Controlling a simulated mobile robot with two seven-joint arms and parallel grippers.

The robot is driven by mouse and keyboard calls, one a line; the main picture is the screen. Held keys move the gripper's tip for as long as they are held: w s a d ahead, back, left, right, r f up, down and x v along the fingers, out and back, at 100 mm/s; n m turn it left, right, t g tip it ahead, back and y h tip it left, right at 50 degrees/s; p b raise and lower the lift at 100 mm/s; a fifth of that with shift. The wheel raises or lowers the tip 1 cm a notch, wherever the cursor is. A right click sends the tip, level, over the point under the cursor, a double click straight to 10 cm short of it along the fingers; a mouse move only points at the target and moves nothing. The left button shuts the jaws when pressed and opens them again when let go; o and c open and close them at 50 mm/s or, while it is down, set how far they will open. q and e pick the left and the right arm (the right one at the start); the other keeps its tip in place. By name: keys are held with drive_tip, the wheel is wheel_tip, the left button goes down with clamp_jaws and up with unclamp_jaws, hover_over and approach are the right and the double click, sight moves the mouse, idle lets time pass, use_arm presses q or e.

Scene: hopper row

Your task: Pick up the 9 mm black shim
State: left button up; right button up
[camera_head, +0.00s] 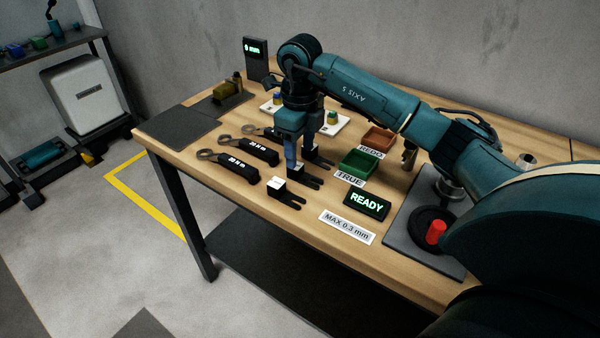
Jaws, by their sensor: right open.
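Several black forked shims with white label ends lie on the wooden table. The front shim (290,196) is in clear view; another shim (308,181) lies just behind it, and a third shim (321,160) lies farther back. Their labels are too small to read, so I cannot tell which is the 9 mm one. My right gripper (298,160) points down above this group, open, with nothing seen between its fingers. It partly hides the two rear shims. I cannot tell how high its fingertips are above the table. My left gripper is not in view.
Black-handled ring tools (238,166) lie left of the shims. A green TRUE bin (360,164) and a red-brown REDO bin (378,140) stand to the right. A READY display (367,204) and a MAX 0.3 mm sign (346,228) are near the front edge. A red button (436,232) is at right.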

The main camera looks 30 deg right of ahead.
sight(300, 166)
drive_tip(key=f, duration=0.4)
drive_tip(key=shift+s+a+f, duration=0.2)
drive_tip(key=shift+s+f, duration=0.15)
drive_tip(key=c, duration=1.1)
wheel_tip(300, 166, up, 10)
drive_tip(key=shift+r, duration=0.1)
drive_tip(key=shift+c, duration=0.2)
